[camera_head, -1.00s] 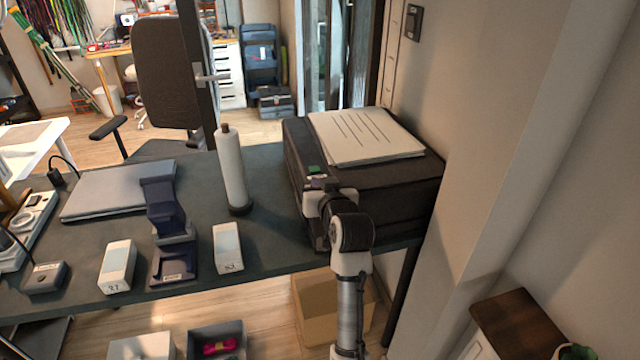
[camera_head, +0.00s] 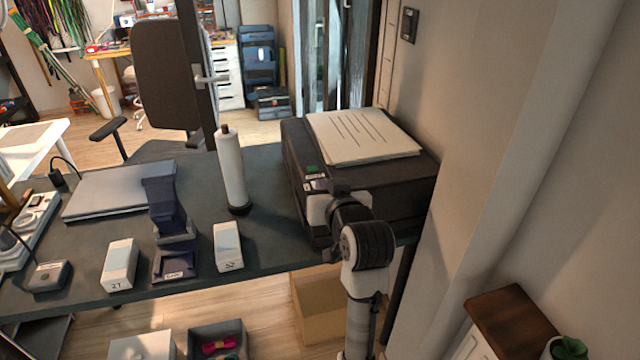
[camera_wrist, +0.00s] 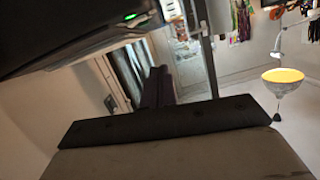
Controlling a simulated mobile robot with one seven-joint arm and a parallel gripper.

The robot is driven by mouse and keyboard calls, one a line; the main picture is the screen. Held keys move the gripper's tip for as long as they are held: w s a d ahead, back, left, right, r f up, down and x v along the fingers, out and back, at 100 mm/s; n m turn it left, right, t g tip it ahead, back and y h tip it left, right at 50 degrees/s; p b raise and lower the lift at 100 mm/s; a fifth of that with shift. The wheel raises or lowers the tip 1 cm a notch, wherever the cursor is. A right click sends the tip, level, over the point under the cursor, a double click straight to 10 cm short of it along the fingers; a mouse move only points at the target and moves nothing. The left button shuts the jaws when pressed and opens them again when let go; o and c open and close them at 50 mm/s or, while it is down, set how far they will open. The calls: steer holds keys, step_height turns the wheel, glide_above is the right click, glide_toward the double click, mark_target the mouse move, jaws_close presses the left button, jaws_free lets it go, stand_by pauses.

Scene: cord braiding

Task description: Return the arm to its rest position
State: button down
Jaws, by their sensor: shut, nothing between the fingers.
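My arm rises from the bottom of the head view, with its grey and black joint in front of the printer. The far end of my arm lies by the printer's front left corner; the fingers cannot be made out there. In the wrist view my gripper (camera_wrist: 160,72) shows as two dark fingers side by side, closed together with nothing between them. The black printer (camera_head: 370,185) has papers on top. It seems to be the dark body with a green light (camera_wrist: 100,38) at the wrist view's upper left.
The dark desk (camera_head: 200,285) holds a white cylinder (camera_head: 231,170), a dark blue stand (camera_head: 168,205), two small white boxes and a closed laptop (camera_head: 110,188). A cardboard box (camera_head: 325,310) is under the desk. A wall (camera_head: 490,130) bounds the right side. A lit lamp (camera_wrist: 283,78) hangs ahead.

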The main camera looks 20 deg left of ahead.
steer(key=shift+s+d, duration=0.2)
stand_by(0.4)
